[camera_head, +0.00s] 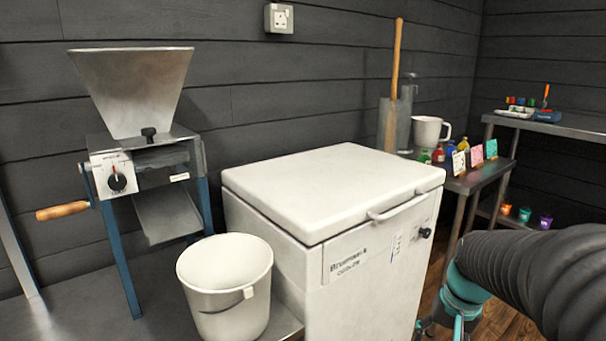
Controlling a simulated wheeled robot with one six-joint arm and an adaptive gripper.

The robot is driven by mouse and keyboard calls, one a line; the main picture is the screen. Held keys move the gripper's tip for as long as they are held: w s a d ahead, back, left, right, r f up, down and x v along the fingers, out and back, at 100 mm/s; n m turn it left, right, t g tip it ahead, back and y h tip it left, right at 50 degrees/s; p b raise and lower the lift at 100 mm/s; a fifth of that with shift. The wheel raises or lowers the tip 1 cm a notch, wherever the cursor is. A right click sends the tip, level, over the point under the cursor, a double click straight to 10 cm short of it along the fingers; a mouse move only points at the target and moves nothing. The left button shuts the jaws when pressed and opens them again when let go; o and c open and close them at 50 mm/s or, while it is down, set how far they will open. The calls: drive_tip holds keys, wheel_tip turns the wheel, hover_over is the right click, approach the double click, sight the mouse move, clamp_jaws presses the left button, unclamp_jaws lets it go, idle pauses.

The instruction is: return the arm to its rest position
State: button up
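My arm comes in at the lower right in a dark ribbed sleeve and ends in a teal joint. My gripper (448,325) shows only in part at the bottom edge, below that joint. Its fingertips are not clear, so I cannot tell whether it is open or shut, or whether it holds anything. It is to the right of the white cooler box (335,190), whose lid is shut, and looks apart from it.
A grain mill (135,90) with a metal hopper and a white bucket (225,285) stand at left. A side table (480,178) behind my arm holds bottles, small cards, a white jug (428,132) and a metal cylinder with a wooden paddle (395,70). Wooden floor shows at right.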

drive_tip(key=s+a+r+n+t, duration=0.4)
drive_tip(key=s+a+r, duration=0.2)
drive_tip(key=s+a, duration=0.3)
drive_tip(key=s, duration=0.3)
drive_tip(key=shift+s+a+r+n+h, duration=0.2)
drive_tip(key=shift+a+n+h, duration=0.1)
drive_tip(key=shift+a+h, duration=0.1)
idle(2.4)
